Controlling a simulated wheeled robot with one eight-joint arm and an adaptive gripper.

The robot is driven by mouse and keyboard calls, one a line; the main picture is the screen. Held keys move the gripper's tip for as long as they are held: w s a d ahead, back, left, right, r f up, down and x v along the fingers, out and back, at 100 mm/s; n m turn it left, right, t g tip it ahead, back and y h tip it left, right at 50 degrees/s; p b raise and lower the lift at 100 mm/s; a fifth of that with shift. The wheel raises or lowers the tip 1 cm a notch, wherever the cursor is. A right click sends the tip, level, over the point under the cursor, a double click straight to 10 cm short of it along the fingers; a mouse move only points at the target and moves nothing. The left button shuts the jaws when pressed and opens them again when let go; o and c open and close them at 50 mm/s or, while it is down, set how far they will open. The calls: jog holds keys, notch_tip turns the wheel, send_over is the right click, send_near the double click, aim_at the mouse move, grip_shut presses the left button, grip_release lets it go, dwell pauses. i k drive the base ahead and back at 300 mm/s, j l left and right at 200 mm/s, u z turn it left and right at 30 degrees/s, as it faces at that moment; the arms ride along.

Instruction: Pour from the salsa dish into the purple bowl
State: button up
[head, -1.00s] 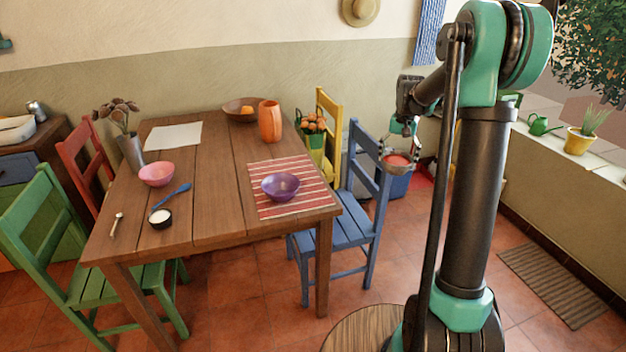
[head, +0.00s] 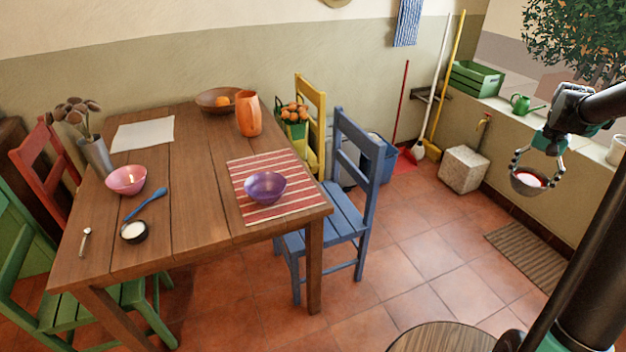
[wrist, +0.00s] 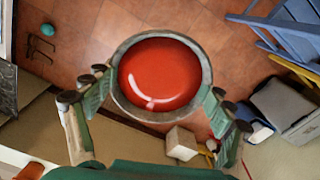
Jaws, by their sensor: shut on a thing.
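The salsa dish (head: 528,181) is a small dark round dish with red salsa in it. My gripper (head: 534,168) is shut on it and holds it upright in the air at the right of the head view, well away from the table. In the wrist view the salsa dish (wrist: 160,77) sits between the two fingers of my gripper (wrist: 158,98), its red surface filling most of it. The purple bowl (head: 265,188) stands on the striped mat (head: 245,209) at the table's right end. It looks empty, and I do not see it in the wrist view.
The wooden table (head: 190,225) also bears a pink bowl (head: 126,181), an orange vase (head: 248,114) and a small black dish (head: 134,232). A blue chair (head: 345,215) stands at its right end. Open tiled floor lies between chair and my gripper.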

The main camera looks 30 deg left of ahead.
aim_at(264, 188)
jog(key=k+j+z, duration=0.1)
jog(key=j, duration=0.25)
jog(key=k+j+z, duration=0.1)
jog(key=j, duration=0.3)
jog(key=k+j+z, duration=0.15)
jog(key=j, duration=0.2)
jog(key=k+j, duration=0.1)
jog(key=j, duration=0.35)
jog(key=k+j, duration=0.15)
jog(key=j, duration=0.25)
jog(key=k+j, duration=0.1)
jog(key=j, duration=0.35)
